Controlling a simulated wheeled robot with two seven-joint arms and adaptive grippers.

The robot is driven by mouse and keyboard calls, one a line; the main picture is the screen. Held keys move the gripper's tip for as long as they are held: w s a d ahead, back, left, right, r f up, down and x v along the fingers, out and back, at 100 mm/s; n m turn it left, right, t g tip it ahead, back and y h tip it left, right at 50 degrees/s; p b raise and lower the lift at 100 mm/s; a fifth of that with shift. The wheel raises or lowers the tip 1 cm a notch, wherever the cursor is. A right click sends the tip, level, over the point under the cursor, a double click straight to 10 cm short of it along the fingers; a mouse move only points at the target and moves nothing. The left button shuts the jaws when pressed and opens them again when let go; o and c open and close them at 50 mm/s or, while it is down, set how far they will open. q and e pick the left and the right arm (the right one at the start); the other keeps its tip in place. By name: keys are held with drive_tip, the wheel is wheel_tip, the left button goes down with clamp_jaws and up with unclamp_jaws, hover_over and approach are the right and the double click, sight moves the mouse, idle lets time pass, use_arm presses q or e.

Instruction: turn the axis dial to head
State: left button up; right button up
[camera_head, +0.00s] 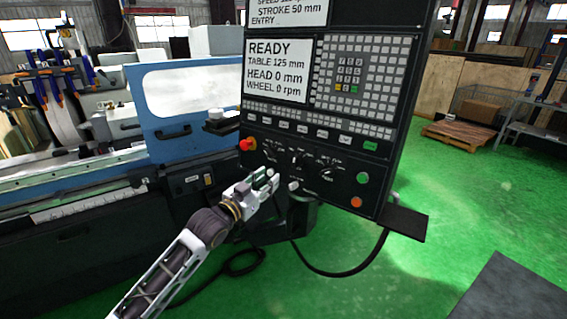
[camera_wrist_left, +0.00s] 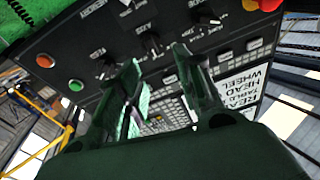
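The control panel (camera_head: 312,180) carries a row of dark dials below its keys. A middle dial (camera_head: 296,159) shows above and right of my left gripper (camera_head: 268,177). In the left wrist view the panel appears upside down, with several dials, one dial (camera_wrist_left: 151,42) beyond the gap between the fingers of my left gripper (camera_wrist_left: 158,58). The fingers are apart with nothing between them. They seem just short of the panel. My right gripper is not in view.
A red emergency button (camera_head: 247,144) is at the panel's left edge. Green (camera_head: 362,178) and orange (camera_head: 356,202) buttons are at its right. The screen (camera_head: 277,70) reads READY, TABLE 125 mm, HEAD 0 mm, WHEEL 0 rpm. A shelf (camera_head: 405,222) juts out at lower right.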

use_arm(q)
drive_tip(key=shift+s+d+r+n+g, duration=0.3)
drive_tip(key=shift+s+r+n+g, duration=0.1)
drive_tip(key=shift+s+n, duration=0.3)
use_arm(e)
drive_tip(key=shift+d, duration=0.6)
use_arm(q)
drive_tip(key=shift+a, duration=0.1)
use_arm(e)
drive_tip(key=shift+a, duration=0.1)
